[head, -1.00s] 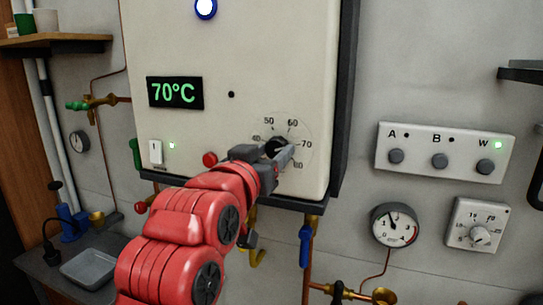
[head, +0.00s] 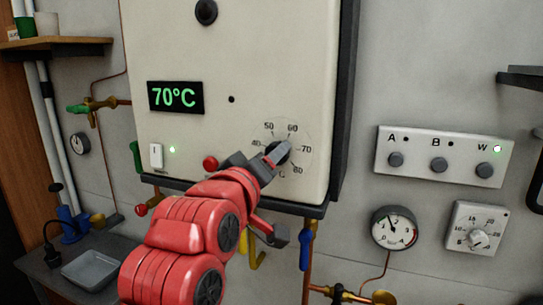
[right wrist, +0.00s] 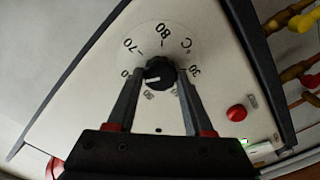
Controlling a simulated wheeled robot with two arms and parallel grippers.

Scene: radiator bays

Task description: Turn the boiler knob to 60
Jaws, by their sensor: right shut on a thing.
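The boiler knob (right wrist: 160,73) is black with a white pointer line. It sits in a printed dial on the cream boiler (head: 222,55). My right gripper (head: 278,153) is shut on the knob, with one finger on each side in the right wrist view (right wrist: 158,85). There the pointer line points left and slightly down, near the 60 mark and a little towards the 50 side; the exact reading is hard to tell. In the head view the fingers cover the knob's pointer. The green display (head: 175,97) reads 70°C. My left gripper is not in view.
A red button (head: 210,162) and a white switch (head: 156,155) with a lit green light sit left of the dial. The round lamp (head: 206,11) on the boiler is dark. Pipes with a blue valve handle (head: 306,250) run below. A button panel (head: 443,156) is on the right wall.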

